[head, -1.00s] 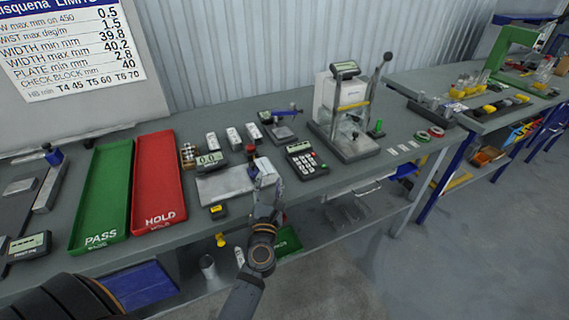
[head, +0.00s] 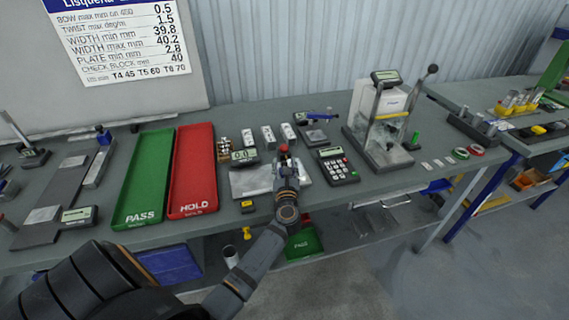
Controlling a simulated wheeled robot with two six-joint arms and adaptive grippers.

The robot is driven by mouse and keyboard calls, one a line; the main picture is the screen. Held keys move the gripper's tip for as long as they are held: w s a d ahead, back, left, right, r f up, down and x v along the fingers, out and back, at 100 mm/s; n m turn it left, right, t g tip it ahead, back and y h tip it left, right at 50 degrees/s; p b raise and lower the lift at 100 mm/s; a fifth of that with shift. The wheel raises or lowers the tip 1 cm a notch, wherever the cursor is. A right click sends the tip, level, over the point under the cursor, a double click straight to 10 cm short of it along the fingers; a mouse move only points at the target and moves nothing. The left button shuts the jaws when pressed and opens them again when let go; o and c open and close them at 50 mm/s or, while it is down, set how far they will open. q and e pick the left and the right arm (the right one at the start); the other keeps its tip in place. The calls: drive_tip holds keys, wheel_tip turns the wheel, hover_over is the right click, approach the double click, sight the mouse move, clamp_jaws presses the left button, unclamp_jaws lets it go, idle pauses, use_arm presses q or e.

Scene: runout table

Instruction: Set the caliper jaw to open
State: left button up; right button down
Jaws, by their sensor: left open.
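The caliper appears to be the bench device in the head view whose display (head: 243,155) reads about 0.0, with a pale plate (head: 250,181) in front of it. A red knob (head: 283,148) stands to the right of the display; it seems to belong to the caliper's jaw. My left gripper (head: 287,164) is open, just in front of and below the red knob, over the right part of the plate. It partly hides the jaw area, and I cannot tell whether it touches the knob. My right gripper is not in view.
The red HOLD tray (head: 193,175) and green PASS tray (head: 146,180) lie to the left. A calculator-like keypad (head: 337,166) sits close on the right, with a lever press (head: 383,120) beyond. Small white blocks (head: 268,136) stand behind. A small yellow-and-black item (head: 248,207) lies at the front edge.

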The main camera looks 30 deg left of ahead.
use_arm(q)
drive_tip(key=shift+a, duration=0.1)
clamp_jaws()
idle(0.3)
drive_tip(key=s+a, duration=0.2)
drive_tip(key=s+a+p, duration=0.1)
drive_tip(key=s+a, duration=0.2)
drive_tip(key=shift+s, duration=0.3)
drive_tip(key=shift+w+d, duration=0.2)
drive_tip(key=shift+d, duration=0.05)
drive_tip(key=shift+c, duration=1.6)
unclamp_jaws()
drive_tip(key=shift+w, duration=0.1)
drive_tip(key=o, duration=0.3)
